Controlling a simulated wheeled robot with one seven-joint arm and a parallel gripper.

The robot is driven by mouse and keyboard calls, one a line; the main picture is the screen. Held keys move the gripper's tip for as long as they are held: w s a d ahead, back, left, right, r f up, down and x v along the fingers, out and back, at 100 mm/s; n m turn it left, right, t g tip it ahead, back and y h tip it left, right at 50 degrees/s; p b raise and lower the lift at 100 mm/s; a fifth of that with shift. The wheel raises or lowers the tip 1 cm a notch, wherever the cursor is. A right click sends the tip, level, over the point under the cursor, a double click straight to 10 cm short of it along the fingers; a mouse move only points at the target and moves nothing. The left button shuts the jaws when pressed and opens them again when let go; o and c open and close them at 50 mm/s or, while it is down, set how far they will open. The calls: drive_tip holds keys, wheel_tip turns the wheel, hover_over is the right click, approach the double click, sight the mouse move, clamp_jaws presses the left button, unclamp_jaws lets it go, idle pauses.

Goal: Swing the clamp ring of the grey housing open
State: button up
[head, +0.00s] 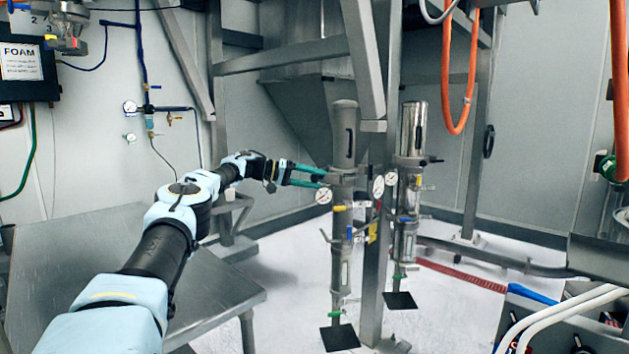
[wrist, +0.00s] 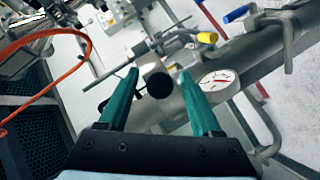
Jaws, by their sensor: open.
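The grey housing (head: 344,135) is the matte upright cylinder left of the steel post in the head view. Its clamp ring (head: 345,179) is a band at the lower end of that cylinder; I cannot tell its latch state. My gripper (head: 322,178) is open, its green fingers reaching the left side of the housing at ring height. In the wrist view my gripper (wrist: 159,72) has a dark round stub end (wrist: 159,85) showing between its two fingers. The fingers are not closed on it. Whether they touch it cannot be told.
A pressure gauge (head: 323,196) sits just below my fingers. A shinier second housing (head: 412,130) stands right of the steel post (head: 374,255). Yellow (wrist: 206,37) and blue (wrist: 236,14) handles are near in the wrist view. A steel table (head: 75,250) lies under my arm.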

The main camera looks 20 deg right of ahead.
drive_tip(key=b+v, duration=0.3)
drive_tip(key=v, duration=0.7)
drive_tip(key=shift+a, duration=0.4)
drive_tip(key=shift+w, duration=0.1)
